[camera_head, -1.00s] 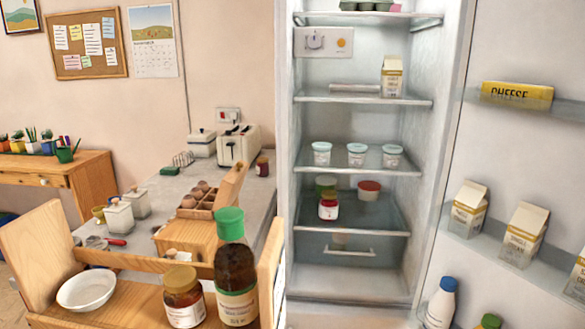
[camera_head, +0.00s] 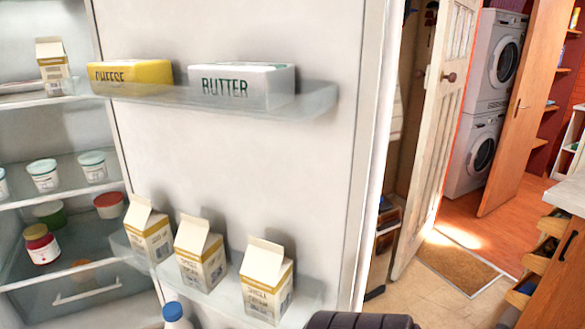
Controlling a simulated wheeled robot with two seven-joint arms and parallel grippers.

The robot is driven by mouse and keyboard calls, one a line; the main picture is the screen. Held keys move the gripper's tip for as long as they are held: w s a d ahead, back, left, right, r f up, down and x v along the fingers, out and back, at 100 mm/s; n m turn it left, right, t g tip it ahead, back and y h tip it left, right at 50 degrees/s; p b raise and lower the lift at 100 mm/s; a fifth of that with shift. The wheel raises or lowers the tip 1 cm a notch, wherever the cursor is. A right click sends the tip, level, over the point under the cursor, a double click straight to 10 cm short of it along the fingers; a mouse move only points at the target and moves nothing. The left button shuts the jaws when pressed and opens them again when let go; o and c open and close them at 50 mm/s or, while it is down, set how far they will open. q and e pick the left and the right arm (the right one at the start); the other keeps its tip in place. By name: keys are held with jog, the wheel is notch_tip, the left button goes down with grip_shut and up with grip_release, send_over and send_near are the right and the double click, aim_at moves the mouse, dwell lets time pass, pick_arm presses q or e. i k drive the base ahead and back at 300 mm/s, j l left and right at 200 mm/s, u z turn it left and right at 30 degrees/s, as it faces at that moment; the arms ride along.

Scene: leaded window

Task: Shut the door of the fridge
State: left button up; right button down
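The fridge door (camera_head: 235,165) stands open, its inner side facing me across the middle of the head view. Its upper shelf holds a yellow cheese pack (camera_head: 130,76) and a white butter pack (camera_head: 241,86). Its lower shelf holds several cartons (camera_head: 267,281), with a blue-capped bottle (camera_head: 175,316) below. The fridge interior (camera_head: 60,125) shows at the left, with pots and jars on its shelves. A dark rounded part at the bottom edge may be part of my arm. Neither gripper can be seen.
Right of the door's edge, a white panelled door (camera_head: 438,130) stands open beside a doormat (camera_head: 458,263). Stacked white machines (camera_head: 485,100) stand beyond it. A wooden drawer unit (camera_head: 560,275) with a pale worktop is at the right. Floor between is clear.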

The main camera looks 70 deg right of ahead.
aim_at(305, 176)
jog(key=k+l, duration=0.1)
jog(key=l, duration=0.3)
jog(key=k+l, duration=0.1)
jog(key=l, duration=0.35)
jog(key=k+l, duration=0.1)
jog(key=l, duration=0.3)
jog(key=k+l, duration=0.1)
jog(key=l, duration=0.3)
jog(key=k+l+u, duration=0.1)
jog(key=l, duration=0.35)
jog(key=k+l, duration=0.1)
jog(key=l, duration=0.3)
